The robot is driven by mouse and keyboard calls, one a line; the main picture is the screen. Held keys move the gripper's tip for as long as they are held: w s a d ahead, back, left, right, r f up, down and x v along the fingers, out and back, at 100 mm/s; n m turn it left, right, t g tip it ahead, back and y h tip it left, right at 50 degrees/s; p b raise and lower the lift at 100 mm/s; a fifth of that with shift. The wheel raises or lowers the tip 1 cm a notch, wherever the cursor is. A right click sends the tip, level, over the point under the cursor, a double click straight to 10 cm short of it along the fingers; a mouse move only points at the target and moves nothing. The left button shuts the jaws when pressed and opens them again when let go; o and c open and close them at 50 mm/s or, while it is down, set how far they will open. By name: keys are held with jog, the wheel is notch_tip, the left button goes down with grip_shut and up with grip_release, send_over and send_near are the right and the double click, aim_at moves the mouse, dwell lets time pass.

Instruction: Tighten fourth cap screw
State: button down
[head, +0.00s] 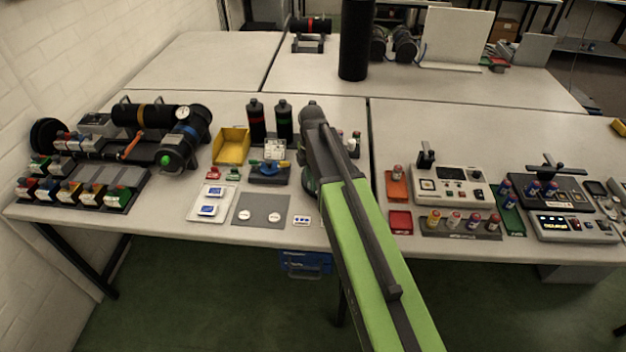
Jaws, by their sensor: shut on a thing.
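A black cylinder with an orange band (145,116) lies at the back left of the near table. Beside it is a dark round-ended assembly (184,140) with a blue ring, a dial and a green tip. No single cap screw can be made out on either. My arm, green and dark grey, reaches from the bottom right up over the middle of the table, right of the cylinder and apart from it in the picture. Its far end is a dark joint. My gripper's fingers and anything in them are hidden behind the arm.
A yellow bin (231,146), two black bottles and a grey mat (260,209) lie left of my arm. A block with coloured parts (84,187) fills the front left. Instrument boxes (451,185) crowd the right. A tall black column (354,40) stands behind.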

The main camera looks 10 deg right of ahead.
jog(key=m, duration=0.4)
jog(key=shift+m, duration=0.3)
jog(key=m, duration=0.3)
jog(key=shift+m, duration=0.3)
jog(key=m, duration=1.9)
jog(key=shift+m, duration=2)
